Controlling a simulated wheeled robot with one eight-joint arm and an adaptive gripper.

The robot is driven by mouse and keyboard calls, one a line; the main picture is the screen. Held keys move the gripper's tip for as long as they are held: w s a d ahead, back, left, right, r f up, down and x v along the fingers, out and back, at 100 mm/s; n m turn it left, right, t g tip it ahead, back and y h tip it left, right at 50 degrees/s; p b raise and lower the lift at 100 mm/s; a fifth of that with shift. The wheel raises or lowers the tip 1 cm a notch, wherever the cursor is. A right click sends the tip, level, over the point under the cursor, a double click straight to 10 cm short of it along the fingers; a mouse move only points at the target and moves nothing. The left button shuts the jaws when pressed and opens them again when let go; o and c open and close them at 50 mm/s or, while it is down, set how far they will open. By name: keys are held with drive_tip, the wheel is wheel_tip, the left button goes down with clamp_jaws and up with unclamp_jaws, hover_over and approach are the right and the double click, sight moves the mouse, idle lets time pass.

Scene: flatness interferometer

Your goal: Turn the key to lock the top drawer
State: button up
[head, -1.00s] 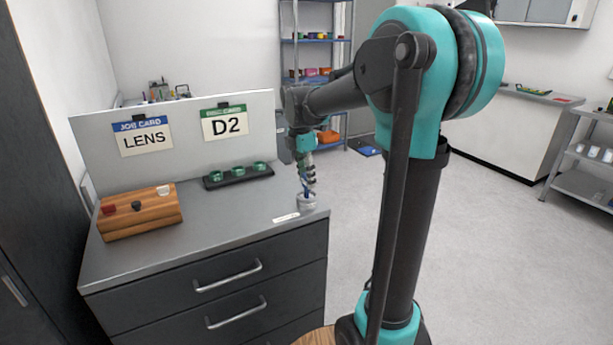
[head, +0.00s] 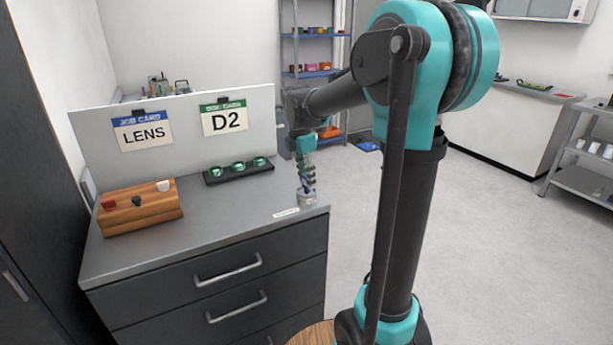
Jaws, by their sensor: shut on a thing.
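The grey drawer cabinet (head: 240,222) stands in front of me, with its top drawer (head: 215,290) shut. A small pale round lock (head: 307,199) sits on the cabinet top at its right front corner, beside a small white label (head: 286,213). My gripper (head: 307,190) points down directly over the lock, with its fingers shut on the key. The fingers hide most of the key, so its angle cannot be told.
A wooden block (head: 140,210) with red, black and white pieces stands at the left of the cabinet top. A black tray (head: 239,171) with green-rimmed round items lies at the back. Job cards hang on the panel (head: 180,115) behind. The middle top is clear.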

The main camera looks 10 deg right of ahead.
idle(0.3)
drive_tip(key=shift+n, duration=1.7)
drive_tip(key=n, duration=0.3)
drive_tip(key=shift+t+y, duration=0.3)
drive_tip(key=shift+t, duration=0.1)
drive_tip(key=shift+n, duration=0.4)
drive_tip(key=n, duration=0.3)
